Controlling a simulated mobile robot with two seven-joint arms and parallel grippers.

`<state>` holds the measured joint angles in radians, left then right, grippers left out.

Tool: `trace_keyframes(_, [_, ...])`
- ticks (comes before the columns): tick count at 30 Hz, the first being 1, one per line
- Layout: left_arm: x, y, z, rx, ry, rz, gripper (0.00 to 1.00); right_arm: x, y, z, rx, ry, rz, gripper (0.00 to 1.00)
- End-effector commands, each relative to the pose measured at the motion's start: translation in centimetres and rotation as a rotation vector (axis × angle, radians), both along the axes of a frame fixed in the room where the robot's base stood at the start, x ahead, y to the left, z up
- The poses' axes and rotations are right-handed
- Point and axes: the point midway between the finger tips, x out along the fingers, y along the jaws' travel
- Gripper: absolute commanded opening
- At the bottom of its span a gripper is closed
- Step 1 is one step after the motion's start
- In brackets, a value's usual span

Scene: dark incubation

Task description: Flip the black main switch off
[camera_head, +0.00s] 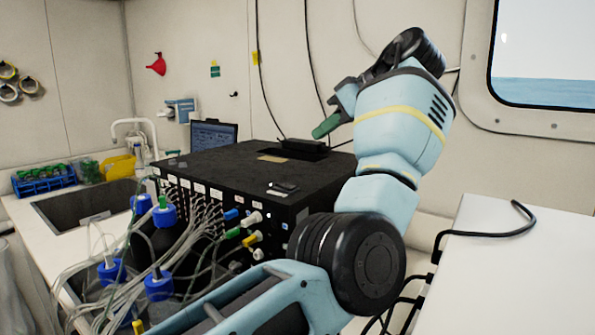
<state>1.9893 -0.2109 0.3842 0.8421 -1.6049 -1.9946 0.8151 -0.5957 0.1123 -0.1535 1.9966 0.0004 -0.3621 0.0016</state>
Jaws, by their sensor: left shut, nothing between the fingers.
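A large black box (222,168) stands on the counter, with tubes and coloured connectors on its front. A small black piece (284,186) sits on its top near the front edge, and a low black block (303,147) sits at the back of the top. I cannot tell which of these, if either, is the main switch. My left gripper (322,129), with green fingertips, is shut and empty. It appears above the back right of the box top, near the low black block; I cannot tell whether it touches. My right gripper is out of view.
Blue-capped bottles (159,284) and a tangle of tubes stand in front of the box. A sink (88,206) and a laptop (214,135) are to the left and behind. A white table (510,265) with a black cable is at the right.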

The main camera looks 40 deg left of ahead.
Motion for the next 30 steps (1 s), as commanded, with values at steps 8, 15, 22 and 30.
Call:
trace_keyframes(8, [0.0,0.1,-0.1,0.000,0.000,0.000,0.00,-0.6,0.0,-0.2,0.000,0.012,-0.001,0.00])
trace_keyframes(15, [-0.2,2.1,-1.9,-0.002,0.002,0.002,0.00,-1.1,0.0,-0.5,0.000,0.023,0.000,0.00])
trace_keyframes(22, [-0.6,5.5,-4.4,-0.001,0.000,0.003,0.00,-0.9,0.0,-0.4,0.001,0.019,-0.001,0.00])
trace_keyframes(30, [-0.9,8.0,-7.8,-0.001,0.002,0.000,0.00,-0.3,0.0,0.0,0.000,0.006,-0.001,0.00])
